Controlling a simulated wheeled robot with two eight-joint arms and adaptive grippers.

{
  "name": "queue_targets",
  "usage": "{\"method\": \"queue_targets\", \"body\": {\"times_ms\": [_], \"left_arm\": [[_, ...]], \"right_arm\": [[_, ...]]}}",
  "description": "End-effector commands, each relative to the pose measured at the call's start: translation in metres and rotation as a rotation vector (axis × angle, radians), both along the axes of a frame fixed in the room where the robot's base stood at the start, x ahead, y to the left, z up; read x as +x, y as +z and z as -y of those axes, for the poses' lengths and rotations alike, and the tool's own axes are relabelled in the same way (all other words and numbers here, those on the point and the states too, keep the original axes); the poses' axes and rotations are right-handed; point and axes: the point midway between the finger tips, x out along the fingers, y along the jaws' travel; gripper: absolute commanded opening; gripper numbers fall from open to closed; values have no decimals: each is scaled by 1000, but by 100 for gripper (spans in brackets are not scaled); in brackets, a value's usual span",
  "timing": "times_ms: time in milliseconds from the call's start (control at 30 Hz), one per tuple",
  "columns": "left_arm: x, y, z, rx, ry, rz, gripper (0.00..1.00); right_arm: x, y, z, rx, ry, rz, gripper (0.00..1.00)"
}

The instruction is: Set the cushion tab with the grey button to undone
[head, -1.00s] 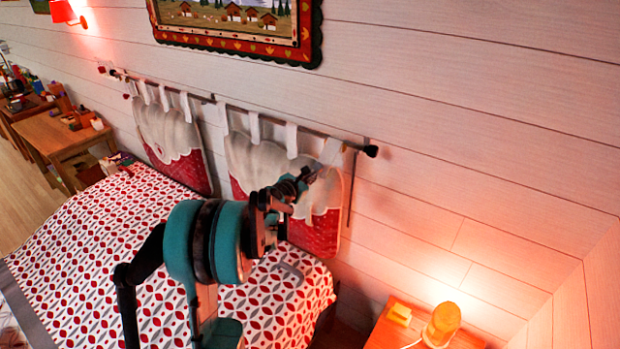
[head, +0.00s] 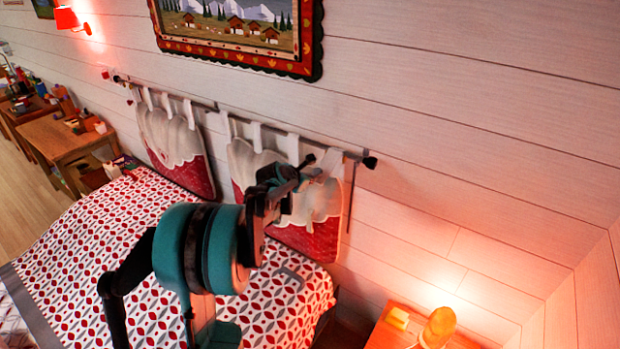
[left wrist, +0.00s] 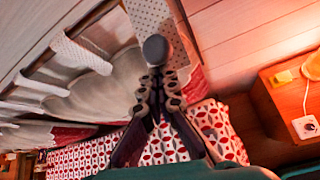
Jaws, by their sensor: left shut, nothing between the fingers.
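The right cushion (head: 318,236), white over red, hangs by white tabs from a dark wall rod (head: 225,107). Its rightmost tab (head: 327,164) is partly behind my left gripper (head: 306,168). In the left wrist view this tab (left wrist: 150,15) is pale and dotted, and a round grey button (left wrist: 157,48) shows against it. My left gripper also shows in that view (left wrist: 158,78); its fingers are shut and empty, with the tips just below the button. I cannot tell whether they touch it, or whether the tab is fastened. My right gripper is not in view.
A second cushion (head: 175,150) hangs to the left. A bed with a red patterned cover (head: 70,240) lies below. A wooden bedside table (head: 385,335) with a glowing lamp (head: 438,325) stands at lower right. A framed picture (head: 240,65) hangs above the rod.

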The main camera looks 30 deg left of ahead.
Motion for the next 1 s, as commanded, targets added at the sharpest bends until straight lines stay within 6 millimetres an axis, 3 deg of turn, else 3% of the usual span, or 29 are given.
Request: {"method": "queue_targets", "body": {"times_ms": [100, 400, 1000], "left_arm": [[0, 17, 1, 2, -2, -71, 0], [-1, 32, 1, 2, -1, -85, 0], [0, 36, 1, 1, 0, -82, 0]], "right_arm": [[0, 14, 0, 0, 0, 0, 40], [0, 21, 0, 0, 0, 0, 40], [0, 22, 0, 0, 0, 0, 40]]}}
